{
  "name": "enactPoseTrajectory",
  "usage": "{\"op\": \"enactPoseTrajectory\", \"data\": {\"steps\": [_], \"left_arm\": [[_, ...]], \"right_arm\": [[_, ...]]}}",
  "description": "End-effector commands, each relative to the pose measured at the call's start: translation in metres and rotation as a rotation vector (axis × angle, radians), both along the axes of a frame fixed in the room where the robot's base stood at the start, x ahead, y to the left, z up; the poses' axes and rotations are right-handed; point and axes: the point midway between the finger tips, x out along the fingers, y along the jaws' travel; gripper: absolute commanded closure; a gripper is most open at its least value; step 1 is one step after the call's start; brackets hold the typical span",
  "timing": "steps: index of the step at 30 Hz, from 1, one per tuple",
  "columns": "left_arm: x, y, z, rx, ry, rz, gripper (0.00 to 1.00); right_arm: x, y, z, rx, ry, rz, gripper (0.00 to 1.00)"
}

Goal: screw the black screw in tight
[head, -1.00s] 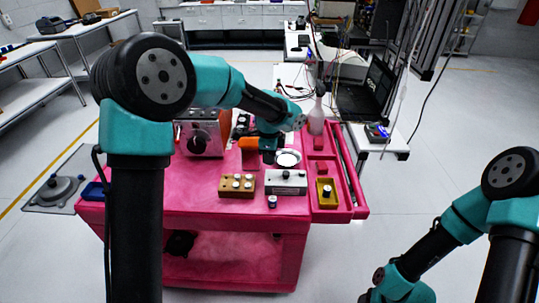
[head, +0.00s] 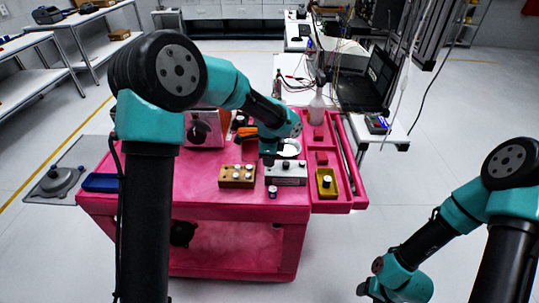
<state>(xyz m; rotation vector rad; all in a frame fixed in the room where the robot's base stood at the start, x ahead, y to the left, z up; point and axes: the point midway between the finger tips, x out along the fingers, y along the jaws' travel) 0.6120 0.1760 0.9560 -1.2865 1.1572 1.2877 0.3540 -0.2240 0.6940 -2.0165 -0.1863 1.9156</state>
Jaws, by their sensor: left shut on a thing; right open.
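My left gripper (head: 268,158) points down over the left end of a grey box (head: 289,174) on the pink cart. It is shut on a small dark thing, which seems to be the black screw. The screw is mostly hidden by the fingers, and I cannot tell how deep it sits. A dark knob shows on top of the box, right of the gripper. A small grey-topped knob (head: 272,190) stands just in front of the box. My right gripper (head: 364,290) is low at the right, off the cart, open and empty.
A yellow tray (head: 326,184) sits in the right-hand compartments. A white round dish (head: 289,147) and an orange item (head: 246,141) are behind.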

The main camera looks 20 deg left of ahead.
Motion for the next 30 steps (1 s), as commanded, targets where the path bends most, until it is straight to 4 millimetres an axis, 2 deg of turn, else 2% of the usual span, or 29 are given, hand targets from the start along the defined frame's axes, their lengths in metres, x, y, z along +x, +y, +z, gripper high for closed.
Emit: {"op": "enactPoseTrajectory", "data": {"steps": [6, 30], "left_arm": [[0.000, 0.000, -0.012, 0.000, 0.000, -0.001, 0.94], [0.000, 0.000, -0.024, 0.000, 0.000, 0.000, 0.94]], "right_arm": [[0.000, 0.000, 0.000, 0.000, 0.000, 0.000, 0.44], [0.000, 0.000, 0.000, 0.000, 0.000, 0.000, 0.44]]}}
